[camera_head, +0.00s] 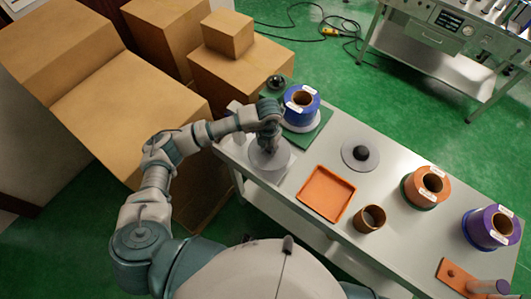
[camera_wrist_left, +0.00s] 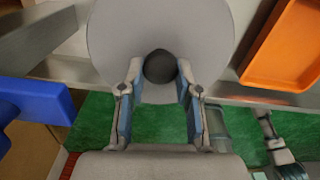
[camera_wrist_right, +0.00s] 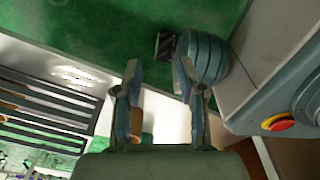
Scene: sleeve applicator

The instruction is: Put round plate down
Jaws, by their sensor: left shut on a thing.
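The round plate (camera_head: 283,162) is a grey disc with a dark round knob. My left gripper (camera_head: 268,148) is above it, shut on the knob. In the left wrist view the plate (camera_wrist_left: 208,35) lies flat beyond the fingers, and its knob (camera_wrist_left: 160,67) sits between the fingertips. The plate is at the table's near-left part, and I cannot tell whether it touches the top. A second grey disc with a black knob (camera_head: 352,160) lies on the table to the right. My right gripper (camera_wrist_right: 155,78) is open and empty, away from the plate.
An orange tray (camera_head: 326,193) is right of the plate. A blue roll (camera_head: 301,105) stands on a green mat (camera_head: 318,131) behind it. A brown cup (camera_head: 369,219), an orange roll (camera_head: 427,187) and a purple roll (camera_head: 490,227) stand further right. Cardboard boxes (camera_head: 130,110) stand left.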

